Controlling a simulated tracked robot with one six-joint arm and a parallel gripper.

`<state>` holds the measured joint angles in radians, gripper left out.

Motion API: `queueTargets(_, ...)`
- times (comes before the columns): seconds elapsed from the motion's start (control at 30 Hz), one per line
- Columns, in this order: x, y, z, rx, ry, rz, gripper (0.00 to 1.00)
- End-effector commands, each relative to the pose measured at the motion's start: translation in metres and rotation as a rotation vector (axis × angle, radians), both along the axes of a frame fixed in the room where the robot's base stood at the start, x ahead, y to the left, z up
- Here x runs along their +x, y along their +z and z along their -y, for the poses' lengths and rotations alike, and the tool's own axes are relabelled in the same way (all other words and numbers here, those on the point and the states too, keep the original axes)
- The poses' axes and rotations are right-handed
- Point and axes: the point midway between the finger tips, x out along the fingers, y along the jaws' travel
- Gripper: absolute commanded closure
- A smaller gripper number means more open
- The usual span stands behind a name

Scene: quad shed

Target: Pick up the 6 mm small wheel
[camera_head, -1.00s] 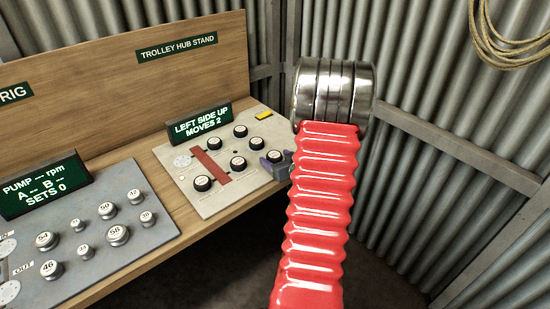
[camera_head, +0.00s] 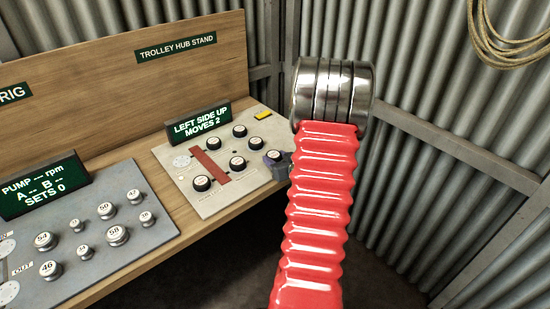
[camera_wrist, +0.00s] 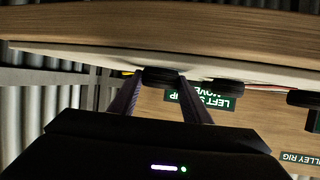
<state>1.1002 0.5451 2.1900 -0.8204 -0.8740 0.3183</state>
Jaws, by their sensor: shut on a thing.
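A small black wheel with a pale top (camera_head: 274,155) is at the right end of the pale hub board (camera_head: 225,205). My gripper (camera_head: 276,160) is shut on this wheel; my red arm hides part of that area. In the wrist view, which is upside down, the dark wheel (camera_wrist: 160,75) sits between my two fingertips, close against the board. I cannot tell whether it is clear of the board. Its size mark is too small to read. Several similar black wheels, such as one at the front left (camera_head: 202,183), stand on the board around a red bar (camera_head: 210,166).
A display (camera_head: 198,124) behind the board reads "LEFT SIDE UP MOVES 2". A yellow block (camera_head: 263,115) lies at the board's back right. A grey pump plate (camera_head: 90,225) with several numbered knobs is at left. Corrugated walls (camera_head: 440,90) close in at right.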

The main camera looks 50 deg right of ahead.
Motion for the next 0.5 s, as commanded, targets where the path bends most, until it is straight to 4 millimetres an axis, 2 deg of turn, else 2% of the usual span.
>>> queueTargets(0.27, 0.0, 0.01, 0.001, -0.003, 0.0, 0.001, 0.79)
queueTargets(0.5, 0.0, 0.041, 0.001, -0.005, 0.001, 0.002, 0.79)
